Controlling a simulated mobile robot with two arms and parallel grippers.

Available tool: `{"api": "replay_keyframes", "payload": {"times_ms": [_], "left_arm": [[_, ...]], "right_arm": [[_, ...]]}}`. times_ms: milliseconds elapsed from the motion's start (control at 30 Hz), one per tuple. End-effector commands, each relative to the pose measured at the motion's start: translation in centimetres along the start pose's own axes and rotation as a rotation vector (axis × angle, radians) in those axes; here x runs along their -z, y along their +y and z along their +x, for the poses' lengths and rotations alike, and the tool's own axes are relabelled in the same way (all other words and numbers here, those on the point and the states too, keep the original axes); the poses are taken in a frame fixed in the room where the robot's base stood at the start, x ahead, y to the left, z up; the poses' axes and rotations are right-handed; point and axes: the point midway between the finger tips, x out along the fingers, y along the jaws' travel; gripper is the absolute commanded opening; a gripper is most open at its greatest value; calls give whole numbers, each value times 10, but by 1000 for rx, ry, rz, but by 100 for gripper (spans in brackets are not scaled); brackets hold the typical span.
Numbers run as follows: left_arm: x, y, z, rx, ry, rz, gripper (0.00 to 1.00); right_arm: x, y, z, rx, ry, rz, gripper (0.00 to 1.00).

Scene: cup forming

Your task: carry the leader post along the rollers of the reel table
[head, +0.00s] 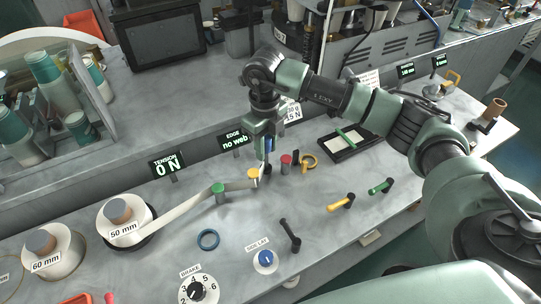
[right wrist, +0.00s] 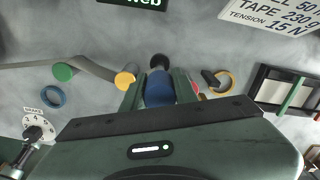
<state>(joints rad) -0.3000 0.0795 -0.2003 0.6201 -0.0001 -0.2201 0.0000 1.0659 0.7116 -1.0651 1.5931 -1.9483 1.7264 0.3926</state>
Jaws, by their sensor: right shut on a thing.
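My right gripper (head: 266,150) is shut on the blue leader post (right wrist: 158,88), low over the reel table (head: 185,265). The post is upright between the fingers, with a dark round piece (right wrist: 159,62) just beyond it. The pale tape (head: 178,210) runs from the 50 mm reel (head: 123,212) to the green roller (head: 218,189) and on to the yellow roller (head: 253,174). The yellow roller is close to the left of my gripper, the red roller (head: 286,159) close to the right. The tape's end near the post is hidden. My left gripper is out of view.
A blue ring (head: 208,239), a black lever (head: 290,234), a brake dial (head: 196,291) and a blue knob (head: 265,259) are nearer the front. A yellow ring (head: 309,160) and black tray (head: 350,143) lie to the right. The tension display (head: 168,164) reads 0 N; the edge display (head: 235,140) reads no web.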

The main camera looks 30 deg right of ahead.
Motion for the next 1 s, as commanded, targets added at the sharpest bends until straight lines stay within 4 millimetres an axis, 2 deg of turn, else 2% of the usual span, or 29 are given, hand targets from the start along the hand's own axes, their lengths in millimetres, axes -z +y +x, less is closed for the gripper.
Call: {"api": "replay_keyframes", "payload": {"times_ms": [333,1000], "left_arm": [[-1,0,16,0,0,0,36],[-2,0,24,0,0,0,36]], "right_arm": [[-29,-11,0,0,-2,1,0],[-8,-68,0,0,-2,2,0]]}}
